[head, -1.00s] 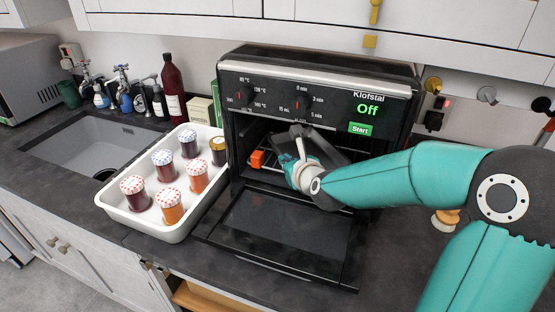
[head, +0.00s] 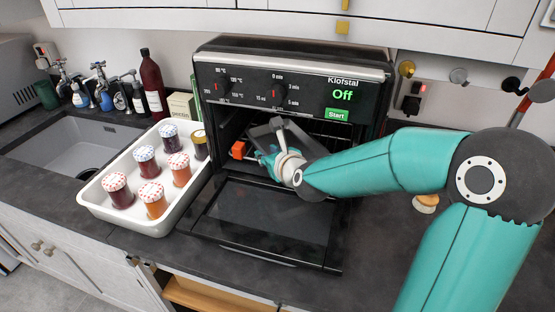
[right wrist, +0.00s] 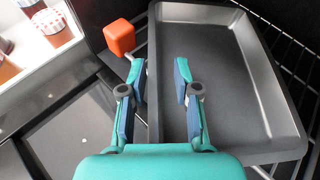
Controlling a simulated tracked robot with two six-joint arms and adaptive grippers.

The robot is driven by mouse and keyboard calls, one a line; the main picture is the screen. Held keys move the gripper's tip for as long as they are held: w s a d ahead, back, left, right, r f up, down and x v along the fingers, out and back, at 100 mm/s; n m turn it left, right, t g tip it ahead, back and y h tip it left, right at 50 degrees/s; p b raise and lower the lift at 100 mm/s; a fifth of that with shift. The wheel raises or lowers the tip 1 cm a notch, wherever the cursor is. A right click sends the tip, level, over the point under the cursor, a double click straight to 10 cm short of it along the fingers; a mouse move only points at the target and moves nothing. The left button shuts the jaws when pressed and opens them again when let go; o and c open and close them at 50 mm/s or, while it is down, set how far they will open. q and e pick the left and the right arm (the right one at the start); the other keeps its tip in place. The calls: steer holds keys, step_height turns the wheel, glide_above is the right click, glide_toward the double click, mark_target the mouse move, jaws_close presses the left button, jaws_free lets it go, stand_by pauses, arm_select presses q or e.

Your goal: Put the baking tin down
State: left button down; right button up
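The baking tin (head: 309,146) is a grey rectangular tin inside the open oven (head: 291,118). In the right wrist view the tin (right wrist: 217,95) lies over the wire rack (right wrist: 291,52), whose wires show beyond its far side. My right gripper (right wrist: 160,82) is open at the tin's near long wall. One finger is outside the wall and the other is over the tin's floor, with a gap between them. In the head view the right gripper (head: 271,157) is at the oven mouth, partly hidden by its own wrist. My left gripper is not in view.
The dark glass oven door (head: 262,218) is folded down in front. An orange block (head: 239,149) sits at the rack's left, close to the gripper. A white tray (head: 152,223) with several jars stands left of the oven. A sink (head: 62,150) is farther left.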

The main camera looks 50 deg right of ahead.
steer(key=v, duration=1.1)
steer(key=shift+s+a, duration=0.2)
steer(key=shift+r, duration=0.15)
